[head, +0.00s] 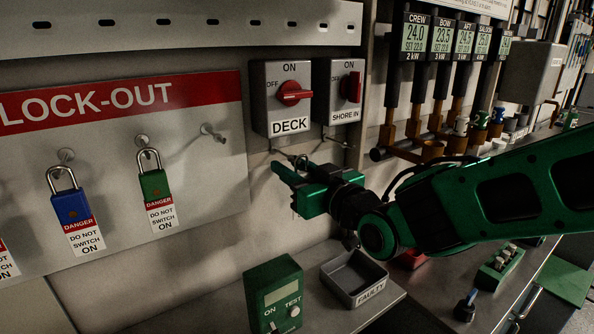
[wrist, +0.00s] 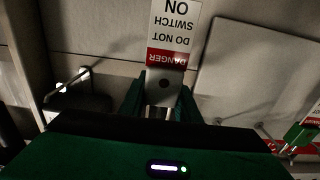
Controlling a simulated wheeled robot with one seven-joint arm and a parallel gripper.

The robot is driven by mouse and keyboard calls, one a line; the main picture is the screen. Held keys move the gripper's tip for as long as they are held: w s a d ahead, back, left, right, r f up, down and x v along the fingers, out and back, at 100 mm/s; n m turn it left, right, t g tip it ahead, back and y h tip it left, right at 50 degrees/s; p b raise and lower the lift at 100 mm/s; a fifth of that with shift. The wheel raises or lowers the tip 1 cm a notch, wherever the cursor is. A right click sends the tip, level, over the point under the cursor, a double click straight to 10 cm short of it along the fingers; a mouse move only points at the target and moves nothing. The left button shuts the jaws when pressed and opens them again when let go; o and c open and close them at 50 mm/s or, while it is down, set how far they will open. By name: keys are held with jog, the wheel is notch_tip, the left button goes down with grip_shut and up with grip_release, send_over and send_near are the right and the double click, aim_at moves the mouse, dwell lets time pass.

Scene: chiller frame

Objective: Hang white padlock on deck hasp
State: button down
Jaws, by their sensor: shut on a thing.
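The white padlock (wrist: 165,84) shows in the wrist view as a pale body with a red DANGER band and a white DO NOT SWITCH ON label. My gripper (wrist: 161,102) is shut on its body, one green finger on each side. In the head view my gripper (head: 287,173) is just below the DECK switch box (head: 281,122) and hides the padlock. The deck hasp (head: 284,151) is a thin metal piece under that box, partly behind my gripper. I cannot tell whether the shackle touches it.
The SHORE-IN switch (head: 338,105) is right of DECK, with its own hasp (head: 338,141) below. A blue padlock (head: 70,207) and a green padlock (head: 154,185) hang on the lock-out board, beside an empty peg (head: 211,131). A FAULTY tray (head: 353,283) and green tester (head: 275,293) stand below.

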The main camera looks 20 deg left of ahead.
jog(key=shift+w+a, duration=0.45)
jog(key=shift+a, duration=0.05)
jog(key=shift+w+a+f, duration=0.4)
jog(key=shift+f, duration=0.1)
jog(key=shift+f, duration=0.15)
jog(key=c, duration=1.3)
grip_release()
jog(key=shift+o, duration=0.2)
